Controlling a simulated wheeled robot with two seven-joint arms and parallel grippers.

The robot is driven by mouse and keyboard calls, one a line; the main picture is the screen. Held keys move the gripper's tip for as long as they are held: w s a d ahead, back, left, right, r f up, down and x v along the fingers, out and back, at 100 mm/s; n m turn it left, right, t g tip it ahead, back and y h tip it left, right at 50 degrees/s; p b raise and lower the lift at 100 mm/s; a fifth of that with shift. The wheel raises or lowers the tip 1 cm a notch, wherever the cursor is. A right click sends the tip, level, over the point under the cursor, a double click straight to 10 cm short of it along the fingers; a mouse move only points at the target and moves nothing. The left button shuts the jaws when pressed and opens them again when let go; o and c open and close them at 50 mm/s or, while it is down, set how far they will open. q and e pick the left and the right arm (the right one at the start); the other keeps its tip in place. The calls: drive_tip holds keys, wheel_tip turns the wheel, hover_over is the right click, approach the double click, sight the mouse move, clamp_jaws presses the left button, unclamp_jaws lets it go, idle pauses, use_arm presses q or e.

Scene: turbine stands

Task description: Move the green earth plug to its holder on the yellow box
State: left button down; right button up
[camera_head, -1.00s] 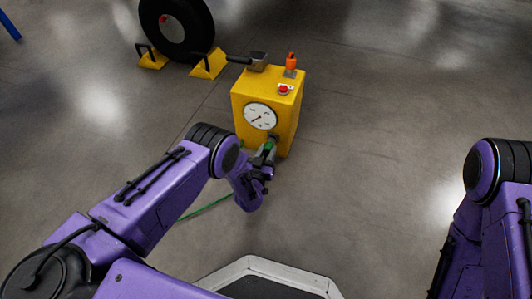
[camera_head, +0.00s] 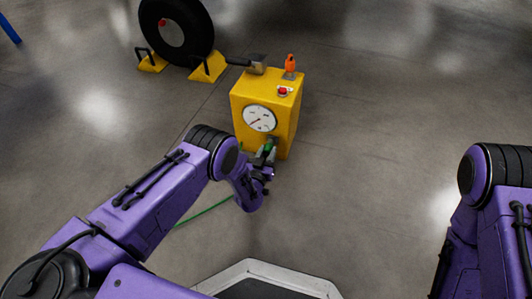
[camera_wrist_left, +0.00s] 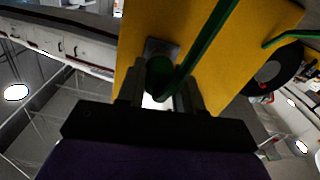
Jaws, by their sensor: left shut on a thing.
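The yellow box (camera_head: 285,118) stands on the floor, with a white dial on its front. My left gripper (camera_head: 264,160) is at the lower right of the box's front, shut on the green earth plug (camera_head: 268,147). The plug also shows between the fingers in the left wrist view (camera_wrist_left: 159,76). A dark grey square holder (camera_wrist_left: 162,47) on the yellow face lies directly behind the plug. I cannot tell whether the plug touches it or is inside it. A green cable (camera_head: 204,211) runs from the gripper area toward the lower left. My right gripper is out of view.
On the box top are a red button (camera_head: 283,91), an orange part (camera_head: 291,64) and a grey block with a dark handle (camera_head: 256,64). A wheel (camera_head: 177,30) with yellow chocks (camera_head: 208,68) stands behind left. The floor right of the box is clear.

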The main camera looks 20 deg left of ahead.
use_arm(q)
drive_tip(key=shift+w+r, duration=0.35)
drive_tip(key=shift+w, duration=0.1)
drive_tip(key=c, duration=1.1)
unclamp_jaws()
drive_tip(key=o, duration=0.4)
drive_tip(key=shift+w+d+f, duration=0.1)
drive_tip(key=shift+f, duration=0.1)
drive_tip(key=shift+o, duration=0.2)
drive_tip(key=shift+a, duration=0.2)
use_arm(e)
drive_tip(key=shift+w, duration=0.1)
use_arm(q)
drive_tip(key=shift+o, duration=0.8)
drive_tip(key=shift+f, duration=0.1)
drive_tip(key=shift+d, duration=0.1)
drive_tip(key=shift+s, duration=0.2)
